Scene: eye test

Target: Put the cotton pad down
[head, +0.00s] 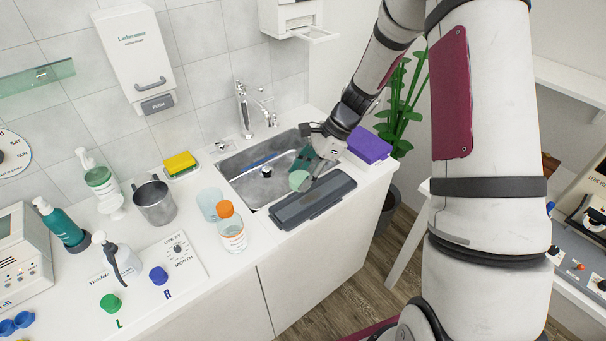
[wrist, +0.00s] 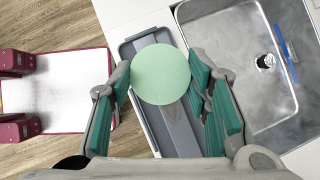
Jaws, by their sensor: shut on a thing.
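The cotton pad is a flat, pale green disc (head: 299,180). It also shows in the wrist view (wrist: 160,75), face on between the teal finger pads. My gripper (head: 308,171) is shut on the pad. In the wrist view my gripper's fingers (wrist: 162,88) stand at the pad's left and right edges. The pad is seen over the long grey case (head: 318,202), which lies on the counter in front of the sink. The case shows partly behind the pad in the wrist view (wrist: 181,130). How high the pad is above it I cannot tell.
The steel sink (head: 243,164) is open beside the case, with a blue strip (wrist: 284,50) in it. A purple block (head: 369,145) is right of my gripper. An orange-capped bottle (head: 231,228) and a clear cup (head: 208,203) stand left of the case. The counter's front edge is close.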

